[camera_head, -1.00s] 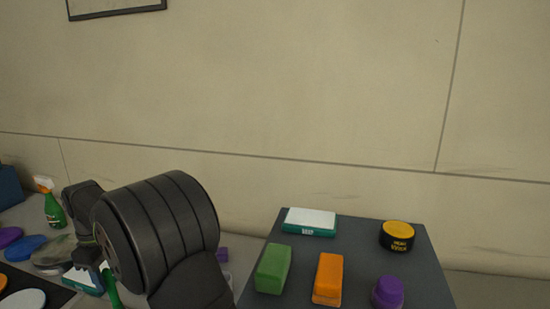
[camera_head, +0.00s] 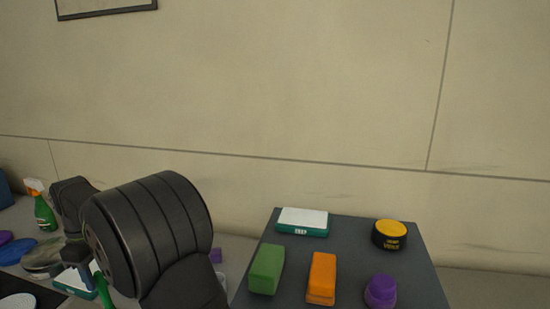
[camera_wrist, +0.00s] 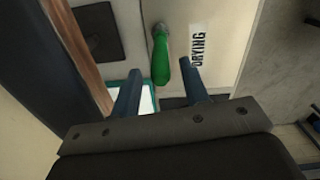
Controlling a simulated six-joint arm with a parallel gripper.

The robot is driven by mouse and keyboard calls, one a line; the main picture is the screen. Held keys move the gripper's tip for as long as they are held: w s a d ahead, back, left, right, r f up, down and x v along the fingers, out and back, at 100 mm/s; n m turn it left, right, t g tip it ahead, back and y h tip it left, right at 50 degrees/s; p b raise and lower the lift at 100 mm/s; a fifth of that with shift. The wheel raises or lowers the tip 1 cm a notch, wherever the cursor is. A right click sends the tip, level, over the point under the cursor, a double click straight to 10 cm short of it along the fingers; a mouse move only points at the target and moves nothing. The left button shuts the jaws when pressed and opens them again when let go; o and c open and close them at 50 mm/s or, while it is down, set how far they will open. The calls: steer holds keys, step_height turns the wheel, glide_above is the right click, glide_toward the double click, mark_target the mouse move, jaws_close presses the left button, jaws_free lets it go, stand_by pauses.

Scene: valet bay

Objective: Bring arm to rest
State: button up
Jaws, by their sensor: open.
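My gripper (camera_wrist: 160,78) is open in the wrist view, with its two blue-grey fingers apart and nothing shut between them. Beyond the fingertips is a green rounded handle (camera_wrist: 160,52); I cannot tell its exact distance. In the head view my dark arm fills the lower left, and a green handle (camera_head: 101,287) shows in part beside it. My fingers are mostly hidden there by the arm.
A dark mat on the right holds a green block (camera_head: 266,268), an orange block (camera_head: 322,277), a purple knobbed piece (camera_head: 380,291), a yellow-lidded tin (camera_head: 390,234) and a white-topped teal box (camera_head: 301,221). A spray bottle (camera_head: 44,212) stands left. A "DRYING" label (camera_wrist: 199,46) lies near the handle.

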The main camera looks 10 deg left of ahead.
step_height(320, 180, up, 7)
glide_above(109, 306)
steer(key=shift+w+a+r, duration=0.15)
steer(key=shift+w+a, duration=0.2)
steer(key=shift+a, duration=0.1)
step_height(109, 306, down, 12)
steer(key=shift+r, duration=0.2)
step_height(109, 306, up, 28)
steer(key=f, duration=0.1)
steer(key=w+d, duration=1.6)
steer(key=d, duration=0.3)
steer(key=shift+w+d+r, duration=0.2)
steer(key=shift+d+r, duration=0.2)
steer(key=shift+r, duration=0.05)
steer(key=shift+a, duration=0.15)
steer(key=s+a, duration=1.2)
steer(key=a, duration=0.4)
steer(key=shift+s, duration=0.15)
